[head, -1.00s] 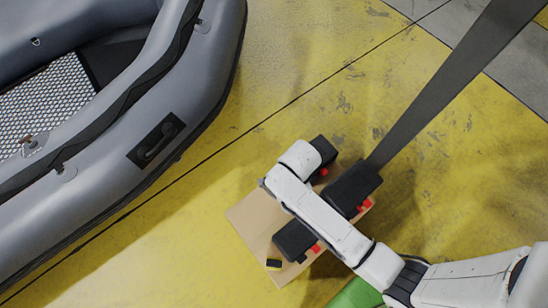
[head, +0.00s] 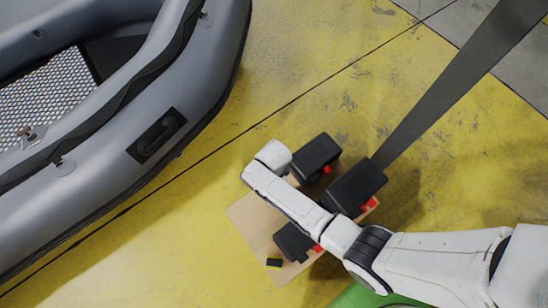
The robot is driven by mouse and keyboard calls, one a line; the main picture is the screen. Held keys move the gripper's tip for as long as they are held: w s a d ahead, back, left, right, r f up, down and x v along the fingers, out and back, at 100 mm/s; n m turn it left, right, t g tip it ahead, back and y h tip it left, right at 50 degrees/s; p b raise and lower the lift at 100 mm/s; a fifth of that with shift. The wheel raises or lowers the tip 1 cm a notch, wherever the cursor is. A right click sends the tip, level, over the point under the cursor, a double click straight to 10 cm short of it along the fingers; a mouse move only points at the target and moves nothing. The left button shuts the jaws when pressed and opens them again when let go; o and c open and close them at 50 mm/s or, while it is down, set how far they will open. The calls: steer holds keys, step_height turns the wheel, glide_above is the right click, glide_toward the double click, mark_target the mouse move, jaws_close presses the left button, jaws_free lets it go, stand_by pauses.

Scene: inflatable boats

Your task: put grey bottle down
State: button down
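I cannot make out a grey bottle in the head view. My white arm reaches in from the lower right, and its wrist end is over the upper left side of a tan board or tabletop (head: 246,213). My gripper does not show; the wrist and forearm hide it and whatever is directly below. I cannot tell whether it holds anything.
Black box-like items with red parts stand on or beside the tan surface: one upper (head: 315,155), one right (head: 357,187), one lower (head: 292,243). A small black-yellow item (head: 274,263) lies near its front corner. A grey inflatable boat (head: 205,95) occupies the left; yellow floor (head: 300,60) lies between.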

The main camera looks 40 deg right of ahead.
steer(key=c, duration=1.3)
jaws_free()
steer(key=shift+f, duration=0.15)
steer(key=o, duration=0.5)
step_height(320, 180, up, 12)
steer(key=p, duration=0.2)
steer(key=s+d+r+n, duration=0.4)
steer(key=s+r+n, duration=0.2)
steer(key=s+n, duration=0.2)
steer(key=s+d+r+n+t, duration=0.1)
steer(key=s+d+r+n, duration=0.2)
steer(key=n, duration=0.9)
steer(key=s+r, duration=0.3)
steer(key=s, duration=0.2)
steer(key=shift+s+d, duration=0.35)
steer(key=shift+d, duration=0.05)
